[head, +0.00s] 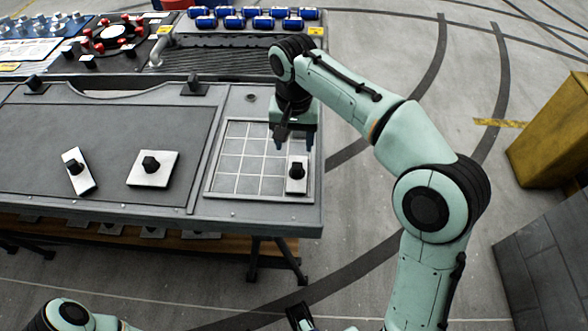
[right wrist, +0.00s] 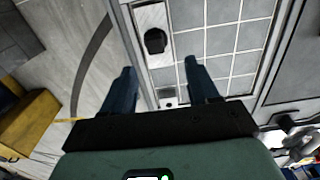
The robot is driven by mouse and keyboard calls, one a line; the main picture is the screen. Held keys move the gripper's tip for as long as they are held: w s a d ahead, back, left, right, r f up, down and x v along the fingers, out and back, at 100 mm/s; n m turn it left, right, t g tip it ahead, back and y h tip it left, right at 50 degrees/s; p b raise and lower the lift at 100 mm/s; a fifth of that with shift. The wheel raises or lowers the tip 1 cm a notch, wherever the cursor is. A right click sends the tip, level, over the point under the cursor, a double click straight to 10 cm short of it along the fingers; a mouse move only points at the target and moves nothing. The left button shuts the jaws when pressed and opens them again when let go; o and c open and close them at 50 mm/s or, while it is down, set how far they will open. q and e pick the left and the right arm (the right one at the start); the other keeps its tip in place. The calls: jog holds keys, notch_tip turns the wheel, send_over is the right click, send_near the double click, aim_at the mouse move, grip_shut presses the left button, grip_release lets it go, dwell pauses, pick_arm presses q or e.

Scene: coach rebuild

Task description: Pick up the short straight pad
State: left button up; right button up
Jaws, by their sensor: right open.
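Three pale pads with black knobs lie on the grey bench. A narrow, straight pad (head: 297,187) sits at the right edge of a white-lined grid; it also shows in the right wrist view (right wrist: 152,17). A wider, squarish pad (head: 141,178) and a narrow, tilted pad (head: 84,186) lie further left. I cannot tell for sure which is called the short straight pad. My right gripper (head: 294,145) is open and empty above the grid, just behind the pad there; its two blue fingers (right wrist: 160,68) are spread apart. Of my left arm, only parts show at the bottom edge.
The grid panel (head: 209,190) has empty squares left of its pad. Blue cylinders (head: 235,21) and a round tray with red parts (head: 108,36) stand at the back. A yellow box (head: 553,125) stands on the floor at right, beyond the bench's right edge.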

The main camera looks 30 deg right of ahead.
aim_at(297, 165)
notch_tip(297, 165, down, 5)
jog(key=shift+r+b, duration=0.15)
jog(key=shift+b, duration=0.35)
jog(key=f, duration=0.1)
jog(key=f+b, duration=0.1)
jog(key=f, duration=0.2)
jog(key=shift+s+d+f, duration=0.15)
jog(key=shift+s+d, duration=0.15)
jog(key=shift+d, duration=0.05)
jog(key=shift+f+b, duration=0.35)
jog(key=shift+f, duration=0.1)
jog(key=c, duration=0.7)
